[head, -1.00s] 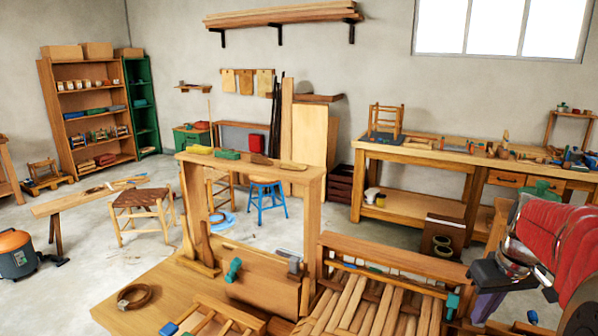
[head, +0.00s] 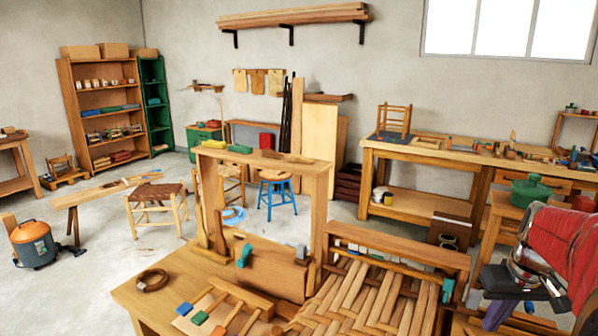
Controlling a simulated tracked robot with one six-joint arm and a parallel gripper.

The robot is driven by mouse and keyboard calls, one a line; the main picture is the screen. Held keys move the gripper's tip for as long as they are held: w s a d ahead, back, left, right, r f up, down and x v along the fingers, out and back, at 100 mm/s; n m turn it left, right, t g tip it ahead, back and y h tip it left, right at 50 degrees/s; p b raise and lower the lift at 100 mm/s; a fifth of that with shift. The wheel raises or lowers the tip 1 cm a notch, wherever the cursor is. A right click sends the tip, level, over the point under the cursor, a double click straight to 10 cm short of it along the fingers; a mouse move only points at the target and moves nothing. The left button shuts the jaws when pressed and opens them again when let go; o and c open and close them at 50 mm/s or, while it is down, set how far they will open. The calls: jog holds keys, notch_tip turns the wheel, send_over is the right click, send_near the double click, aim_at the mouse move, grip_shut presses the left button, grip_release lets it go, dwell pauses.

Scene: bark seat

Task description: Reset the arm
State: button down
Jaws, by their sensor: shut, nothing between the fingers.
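My arm enters the head view at the lower right, with a red upper part and dark metal joints. My gripper (head: 497,312) is at the lower right edge, a dark body with a purplish part below it. Its fingers point down and are partly cut off by the frame. It holds nothing that I can see. It is to the right of the woven bark seat (head: 358,300), apart from it as far as I can tell.
A workbench (head: 190,268) with a coil (head: 152,280) and a small frame lies in front. A green pot (head: 530,190) stands on a stand beside my arm. A long bench (head: 420,155) runs along the back right wall. Open floor (head: 105,270) lies at left.

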jog(key=s+a+t, duration=0.1)
jog(key=s+a, duration=0.2)
jog(key=a, duration=0.6)
jog(key=s+a+r+n+t, duration=0.1)
jog(key=s+a, duration=0.3)
jog(key=a, duration=0.6)
jog(key=s+a+r+n+t, duration=0.1)
jog(key=s+a, duration=0.3)
jog(key=a, duration=0.5)
jog(key=shift+s+a+r, duration=0.15)
jog(key=shift+s+a, duration=0.1)
jog(key=shift+a, duration=0.15)
jog(key=shift+d, duration=0.1)
